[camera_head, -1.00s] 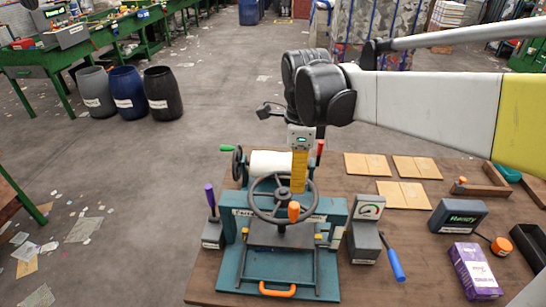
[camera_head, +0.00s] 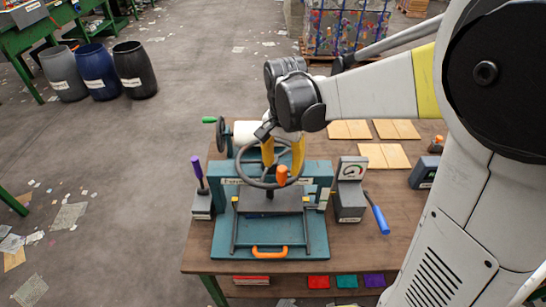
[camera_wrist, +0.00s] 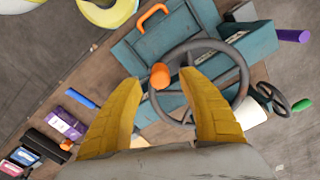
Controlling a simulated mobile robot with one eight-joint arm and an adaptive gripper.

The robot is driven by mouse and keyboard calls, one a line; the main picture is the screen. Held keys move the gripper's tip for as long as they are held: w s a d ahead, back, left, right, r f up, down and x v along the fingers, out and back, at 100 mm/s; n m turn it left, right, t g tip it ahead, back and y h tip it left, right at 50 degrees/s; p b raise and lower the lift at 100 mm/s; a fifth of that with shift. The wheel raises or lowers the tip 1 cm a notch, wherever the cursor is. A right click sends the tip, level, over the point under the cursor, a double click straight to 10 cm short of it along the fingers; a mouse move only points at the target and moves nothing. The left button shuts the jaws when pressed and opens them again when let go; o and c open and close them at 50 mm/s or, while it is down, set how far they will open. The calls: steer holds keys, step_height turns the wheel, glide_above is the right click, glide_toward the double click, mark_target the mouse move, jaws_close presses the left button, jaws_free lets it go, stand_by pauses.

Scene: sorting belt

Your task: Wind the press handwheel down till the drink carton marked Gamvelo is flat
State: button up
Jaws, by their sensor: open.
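The teal press (camera_head: 318,180) stands on the brown table, with a dark grey handwheel (camera_head: 242,168) on top. An orange knob (camera_head: 282,174) stands on the wheel's near rim. My gripper (camera_head: 283,158) is open over the wheel, its yellow fingers apart. In the wrist view the knob (camera_wrist: 160,76) appears between my fingertips (camera_wrist: 159,78), with gaps on both sides. A dark press plate (camera_head: 268,203) sits below the wheel; I cannot see a carton under it. A purple and white carton (camera_wrist: 62,122) lies on the table away from the press; its name is unreadable.
A purple-handled lever (camera_head: 198,172) stands left of the press. A gauge box (camera_head: 350,190) and a blue-handled lever (camera_head: 378,215) stand to its right. A green-handled crank (camera_head: 220,130) and white roller are behind. My arm covers the table's right side.

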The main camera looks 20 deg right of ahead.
steer(key=shift+f, duration=1.45)
jaws_close()
steer(key=shift+a, duration=0.1)
